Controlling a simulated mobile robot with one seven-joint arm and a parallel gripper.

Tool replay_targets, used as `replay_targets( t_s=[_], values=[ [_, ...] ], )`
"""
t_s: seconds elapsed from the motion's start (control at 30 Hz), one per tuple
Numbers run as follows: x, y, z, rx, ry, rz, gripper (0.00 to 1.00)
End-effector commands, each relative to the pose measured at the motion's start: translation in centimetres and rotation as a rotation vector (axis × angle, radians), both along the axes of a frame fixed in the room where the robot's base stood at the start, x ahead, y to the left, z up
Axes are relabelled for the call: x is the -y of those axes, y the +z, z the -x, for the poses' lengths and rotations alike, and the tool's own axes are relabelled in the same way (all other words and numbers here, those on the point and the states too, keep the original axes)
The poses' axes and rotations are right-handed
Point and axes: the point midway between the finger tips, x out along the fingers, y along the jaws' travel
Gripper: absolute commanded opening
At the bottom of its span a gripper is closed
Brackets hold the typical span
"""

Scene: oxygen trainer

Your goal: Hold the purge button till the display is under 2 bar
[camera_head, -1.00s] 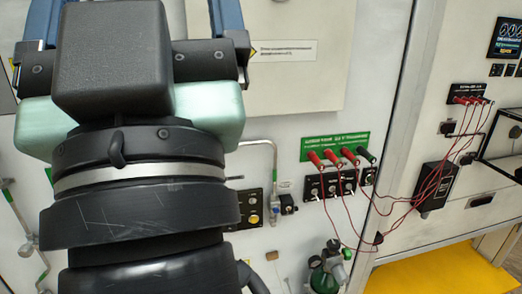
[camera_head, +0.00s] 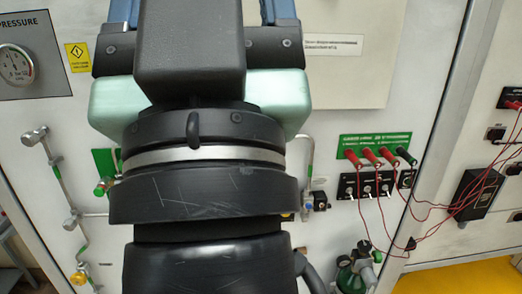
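My gripper (camera_head: 200,12) fills the upper left middle, seen from behind in front of the wall panel. Its two blue fingers rise apart on either side of the dark block, and their tips are cut off by the top edge. I see nothing held between the visible parts. No purge button can be made out for certain. A small yellow part (camera_head: 288,216) shows at the right edge of my wrist, mostly hidden. No digital display is readable. A round dial gauge (camera_head: 15,65) under the word PRESSURE is at the far left, its reading too small to tell.
Red and green plugs (camera_head: 370,156) with thin red cables sit above a row of switches (camera_head: 366,185) right of my arm. A green cylinder (camera_head: 353,275) stands below. Pipes with valves (camera_head: 58,180) run at the left. A black box (camera_head: 478,193) is at the right.

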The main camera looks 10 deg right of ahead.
Motion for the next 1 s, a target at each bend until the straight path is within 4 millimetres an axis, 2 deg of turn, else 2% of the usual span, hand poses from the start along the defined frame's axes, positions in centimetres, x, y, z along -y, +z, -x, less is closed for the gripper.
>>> replay_targets(
  t_s=[0.03, 0.07, 0.37, 1.0],
  values=[
    [0.0, 0.0, 0.0, 0.0, 0.0, 0.0, 0.6],
    [0.0, 0.0, 0.0, 0.0, 0.0, 0.0, 0.55],
    [0.0, 0.01, 0.01, 0.0, 0.0, 0.0, 0.01],
    [0.0, 0.0, 0.0, 0.0, 0.0, 0.0, 0.0]
  ],
)
